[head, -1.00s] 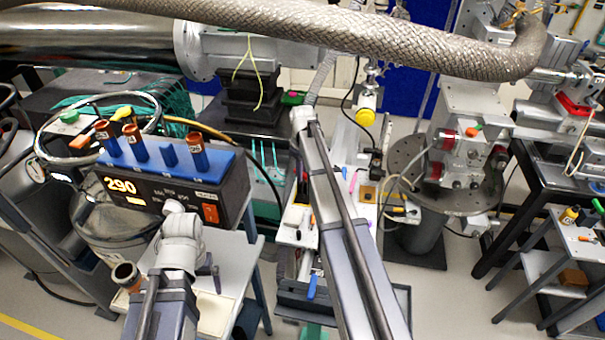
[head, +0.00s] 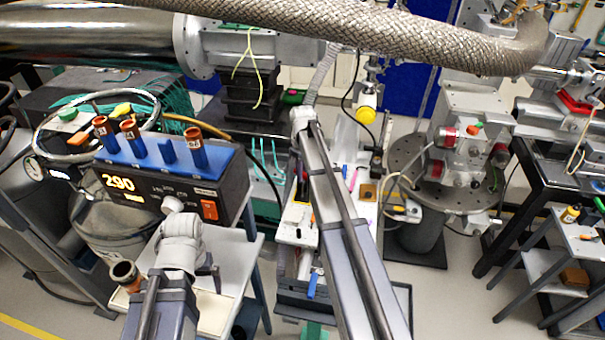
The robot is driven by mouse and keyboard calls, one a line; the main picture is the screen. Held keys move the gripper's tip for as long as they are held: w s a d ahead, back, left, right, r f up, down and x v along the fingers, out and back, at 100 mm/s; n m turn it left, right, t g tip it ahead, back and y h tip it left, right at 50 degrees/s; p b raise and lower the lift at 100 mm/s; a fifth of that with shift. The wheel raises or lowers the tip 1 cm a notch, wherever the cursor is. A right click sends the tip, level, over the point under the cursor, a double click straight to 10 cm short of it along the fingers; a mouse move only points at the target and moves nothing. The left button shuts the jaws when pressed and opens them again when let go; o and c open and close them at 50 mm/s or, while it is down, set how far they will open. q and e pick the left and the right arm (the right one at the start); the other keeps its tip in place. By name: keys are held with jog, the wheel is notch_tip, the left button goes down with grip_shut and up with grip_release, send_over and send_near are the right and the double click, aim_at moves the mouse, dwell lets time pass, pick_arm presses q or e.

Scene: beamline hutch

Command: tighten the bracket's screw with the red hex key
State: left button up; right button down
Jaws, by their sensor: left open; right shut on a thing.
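My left arm rises from the bottom left. A dark part beside its wrist looks like a finger of my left gripper (head: 213,278), open over the pale bench top; the arm hides most of it. My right arm reaches up through the middle to a pale joint, and its gripper is hidden behind the arm. I cannot make out the red hex key, the bracket or its screw. Small tools and coloured pieces lie on the narrow bench (head: 287,232) beside the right arm, too small to identify.
A braided hose (head: 400,40) crosses overhead. A round pedestal table (head: 470,198) and a small side table (head: 575,240) stand at right. Open floor lies at lower right.

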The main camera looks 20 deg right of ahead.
dwell(0.3)
jog(key=m, duration=0.4)
dwell(0.4)
pick_arm(q)
jog(key=shift+f, duration=0.1)
pick_arm(e)
jog(key=m, duration=0.2)
jog(key=shift+f+m, duration=0.1)
jog(key=shift+m, duration=0.9)
jog(key=m, duration=0.4)
